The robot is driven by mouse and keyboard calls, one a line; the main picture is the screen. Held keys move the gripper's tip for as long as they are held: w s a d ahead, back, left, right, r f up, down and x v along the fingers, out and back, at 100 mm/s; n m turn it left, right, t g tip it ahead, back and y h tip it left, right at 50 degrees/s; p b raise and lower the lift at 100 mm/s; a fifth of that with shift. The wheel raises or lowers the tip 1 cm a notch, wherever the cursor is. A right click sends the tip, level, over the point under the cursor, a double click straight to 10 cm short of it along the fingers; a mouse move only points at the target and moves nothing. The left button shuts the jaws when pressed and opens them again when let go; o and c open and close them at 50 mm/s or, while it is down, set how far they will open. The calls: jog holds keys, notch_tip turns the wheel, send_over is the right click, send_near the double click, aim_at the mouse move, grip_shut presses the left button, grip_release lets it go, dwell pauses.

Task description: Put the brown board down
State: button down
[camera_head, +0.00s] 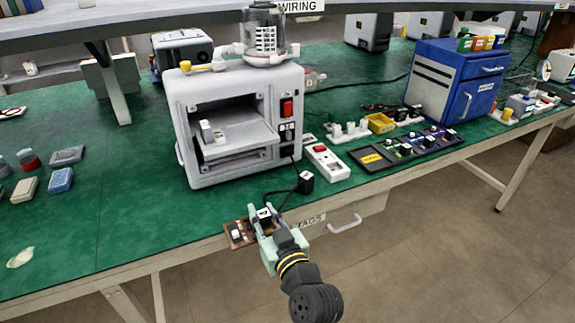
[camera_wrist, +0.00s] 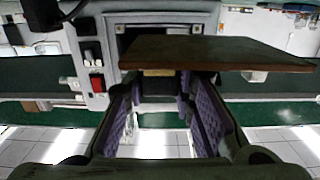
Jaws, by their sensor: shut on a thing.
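The brown board (camera_head: 236,243) shows at the front edge of the green bench, left of and partly behind my gripper (camera_head: 264,232). Small white and dark parts sit on it. In the wrist view, the brown board (camera_wrist: 215,52) spans the area above my fingers as a flat plate seen nearly edge-on. My gripper (camera_wrist: 165,95) has purple-padded fingers, shut on the board, with a small pale part under the plate near their tips. The contact itself is partly hidden. I cannot tell whether the board touches the bench.
The green bench top (camera_head: 110,215) is clear left of the board. A grey machine (camera_head: 235,120) stands behind it. A small black block (camera_head: 305,182) with a cable, a white power strip (camera_head: 327,160) and a dark tray (camera_head: 372,162) lie to the right. A drawer handle (camera_head: 345,225) juts out below the edge.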

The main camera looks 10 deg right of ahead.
jog(key=shift+w+a+f+b, duration=0.1)
jog(key=shift+w+f+b, duration=0.35)
jog(key=shift+b, duration=1.25)
jog(key=shift+w+f+b, duration=0.2)
jog(key=shift+w+b, duration=0.4)
jog(key=shift+b, duration=1.05)
send_over(256, 198)
jog(key=shift+s+f+p, duration=0.1)
jog(key=shift+f+p, duration=0.05)
jog(key=shift+p, duration=0.25)
jog(key=shift+f, duration=0.15)
jog(key=shift+f+p, duration=0.35)
jog(key=shift+f, duration=1.35)
jog(key=shift+f, duration=0.1)
jog(key=shift+f+b, duration=0.15)
jog(key=shift+b, duration=0.15)
jog(key=c, duration=1.3)
grip_release()
jog(key=shift+c, duration=0.2)
